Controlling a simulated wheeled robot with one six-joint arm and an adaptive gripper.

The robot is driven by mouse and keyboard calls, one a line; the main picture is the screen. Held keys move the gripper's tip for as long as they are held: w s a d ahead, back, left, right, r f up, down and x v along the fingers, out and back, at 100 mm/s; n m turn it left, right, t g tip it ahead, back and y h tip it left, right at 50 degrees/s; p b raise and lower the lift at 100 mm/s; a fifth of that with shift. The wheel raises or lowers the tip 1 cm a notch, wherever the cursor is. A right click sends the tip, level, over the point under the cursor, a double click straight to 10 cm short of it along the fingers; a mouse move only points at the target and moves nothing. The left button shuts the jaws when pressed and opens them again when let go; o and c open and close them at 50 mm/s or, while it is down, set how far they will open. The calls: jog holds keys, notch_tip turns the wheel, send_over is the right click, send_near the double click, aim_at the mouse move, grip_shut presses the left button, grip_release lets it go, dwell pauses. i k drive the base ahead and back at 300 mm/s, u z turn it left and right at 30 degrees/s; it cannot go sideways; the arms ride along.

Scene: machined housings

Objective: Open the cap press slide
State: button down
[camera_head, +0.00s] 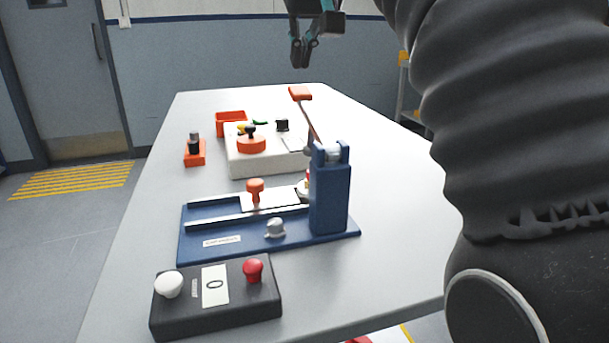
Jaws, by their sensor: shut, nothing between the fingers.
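The cap press is a blue base (190,247) with a tall blue column (329,200) at its right end and a lever with an orange handle (300,92) rising above it. Two metal rails run along the base. The slide (268,203) is a pale plate between the rails with an orange knob (255,190) on it. The slide's right end, with a whitish and red part, is partly hidden behind the column. My gripper (300,64) hangs at the top, high beyond the press and apart from everything. Its fingers are together and empty.
A black box (215,312) with a white knob, a red knob and a display stands in front of the press. Behind it are a white fixture (265,165) with an orange part, an orange bin (231,118) and an orange block (194,155). The table's right side is clear.

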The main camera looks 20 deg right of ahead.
aim_at(258, 200)
jog(key=k, duration=1)
